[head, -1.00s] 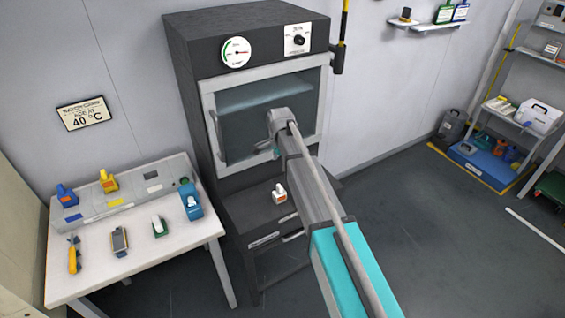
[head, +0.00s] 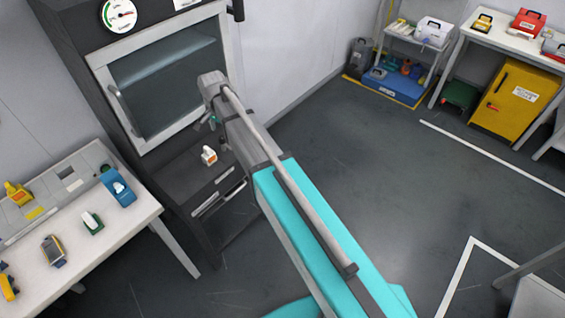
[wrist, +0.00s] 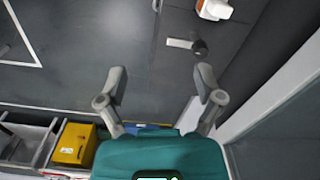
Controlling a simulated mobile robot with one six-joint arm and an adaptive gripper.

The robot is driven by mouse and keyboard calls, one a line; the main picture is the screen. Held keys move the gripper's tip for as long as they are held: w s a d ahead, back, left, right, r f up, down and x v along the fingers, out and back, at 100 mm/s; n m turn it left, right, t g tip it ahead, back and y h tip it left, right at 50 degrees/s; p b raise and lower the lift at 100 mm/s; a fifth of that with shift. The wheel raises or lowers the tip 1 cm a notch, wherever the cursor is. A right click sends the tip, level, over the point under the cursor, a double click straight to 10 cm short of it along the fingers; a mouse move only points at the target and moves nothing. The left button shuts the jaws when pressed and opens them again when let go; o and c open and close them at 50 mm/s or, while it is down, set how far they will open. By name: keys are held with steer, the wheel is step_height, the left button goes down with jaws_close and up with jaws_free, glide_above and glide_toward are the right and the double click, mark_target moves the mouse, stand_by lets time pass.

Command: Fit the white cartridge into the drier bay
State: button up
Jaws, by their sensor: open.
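A white cartridge with an orange label (head: 209,155) stands on the dark ledge below the drier cabinet's window. It also shows at the top edge of the wrist view (wrist: 214,10), partly cut off. In the wrist view my gripper (wrist: 160,85) is open, its two fingers apart with nothing between them. The cartridge is beyond the right finger. In the head view my gripper (head: 211,121) is mostly hidden by my arm, near the ledge. A grey panel (head: 48,203) on the white table has an empty dark slot (head: 67,172) with a white label below it.
The drier cabinet's glass door (head: 165,75) is shut. The white table (head: 130,228) also holds a yellow cartridge (head: 18,193), a blue holder (head: 120,189), a green holder (head: 92,222) and a handheld meter (head: 53,251). The floor right of my arm is open, with a yellow cabinet (head: 504,98) farther back.

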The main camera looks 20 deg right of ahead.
steer(key=s+d+n, duration=0.8)
steer(key=s+d, duration=0.8)
steer(key=s, duration=0.4)
steer(key=shift+s+d+n, duration=0.3)
